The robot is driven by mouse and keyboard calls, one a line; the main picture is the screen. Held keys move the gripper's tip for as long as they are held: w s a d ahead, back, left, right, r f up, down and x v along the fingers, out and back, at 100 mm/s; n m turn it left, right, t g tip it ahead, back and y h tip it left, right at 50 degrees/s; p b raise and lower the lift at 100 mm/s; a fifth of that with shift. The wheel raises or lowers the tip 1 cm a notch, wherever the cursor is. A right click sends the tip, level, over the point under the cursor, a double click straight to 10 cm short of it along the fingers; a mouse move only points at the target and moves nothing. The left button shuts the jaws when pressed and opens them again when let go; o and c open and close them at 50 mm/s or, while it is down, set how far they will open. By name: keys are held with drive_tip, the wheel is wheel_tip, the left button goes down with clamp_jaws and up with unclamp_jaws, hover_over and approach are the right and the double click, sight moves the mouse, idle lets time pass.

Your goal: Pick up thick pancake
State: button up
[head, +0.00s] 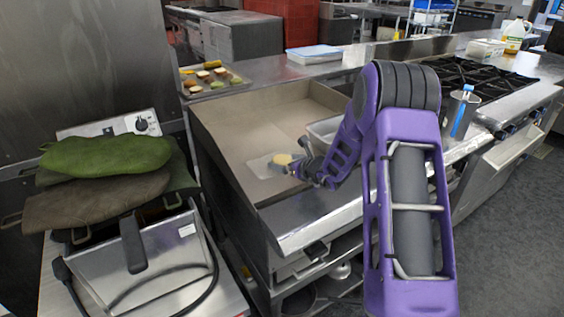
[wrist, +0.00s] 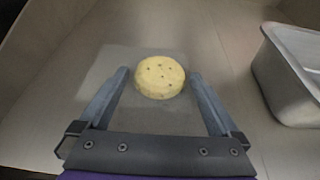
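The thick pancake (wrist: 160,77) is a round, pale yellow disc with small dark holes on top. It lies flat on a pale, square-cornered patch on the griddle (head: 250,122), and it also shows in the head view (head: 282,159), partly hidden by my gripper. My gripper (wrist: 158,74) is open in the wrist view, with one finger to the left and one to the right of the pancake. A gap shows between each finger and the pancake. In the head view my gripper (head: 290,166) is low over the griddle, small and partly hidden by my arm.
A metal pan (wrist: 296,75) stands on the griddle to the right of my gripper. The griddle has raised walls at its left and back. A tray of food pieces (head: 208,80) sits behind it. Green and brown cloths (head: 108,155) lie at the left.

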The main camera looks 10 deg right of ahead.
sight(286, 162)
drive_tip(key=c, duration=1)
wheel_tip(286, 162, up, 10)
drive_tip(key=shift+p, duration=0.65)
drive_tip(key=shift+s, duration=0.15)
